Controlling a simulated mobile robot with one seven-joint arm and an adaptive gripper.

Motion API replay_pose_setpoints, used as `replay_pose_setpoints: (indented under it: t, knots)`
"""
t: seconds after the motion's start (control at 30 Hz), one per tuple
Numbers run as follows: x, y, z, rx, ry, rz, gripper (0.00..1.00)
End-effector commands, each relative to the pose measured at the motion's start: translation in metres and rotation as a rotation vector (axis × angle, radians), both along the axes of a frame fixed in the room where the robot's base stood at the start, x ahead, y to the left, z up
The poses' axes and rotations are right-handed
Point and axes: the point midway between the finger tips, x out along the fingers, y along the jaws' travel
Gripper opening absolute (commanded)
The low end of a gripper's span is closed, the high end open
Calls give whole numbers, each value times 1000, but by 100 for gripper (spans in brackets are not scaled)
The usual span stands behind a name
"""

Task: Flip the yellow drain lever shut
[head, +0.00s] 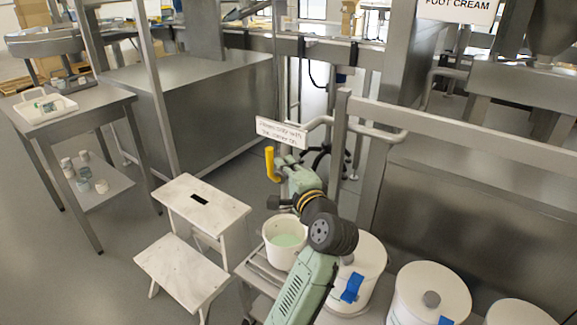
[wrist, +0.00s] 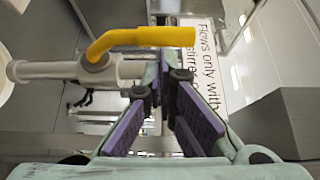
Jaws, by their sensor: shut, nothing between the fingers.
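The yellow drain lever (head: 270,162) stands upright in the head view, bent at its lower end. In the wrist view the lever (wrist: 150,37) runs across the top, its bent end mounted on a grey pipe valve (wrist: 65,70). My gripper (head: 286,162) is just right of the lever in the head view and partly hides the valve. In the wrist view its purple-padded fingers (wrist: 167,77) are shut and empty, with the tips just below the lever's handle. I cannot tell whether they touch it.
A white bucket (head: 270,239) with pale green cream stands below my gripper. A white sign (head: 281,131) hangs behind the lever and is close in the wrist view (wrist: 206,70). White step stools (head: 183,272) stand left; lidded white buckets (head: 452,280) stand right.

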Motion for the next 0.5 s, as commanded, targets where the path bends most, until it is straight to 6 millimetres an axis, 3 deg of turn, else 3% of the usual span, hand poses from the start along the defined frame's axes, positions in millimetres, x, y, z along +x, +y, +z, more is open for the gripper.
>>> replay_pose_setpoints:
  t: [0.5]
  knots:
    - [3,7,5,-55,40,1,0]
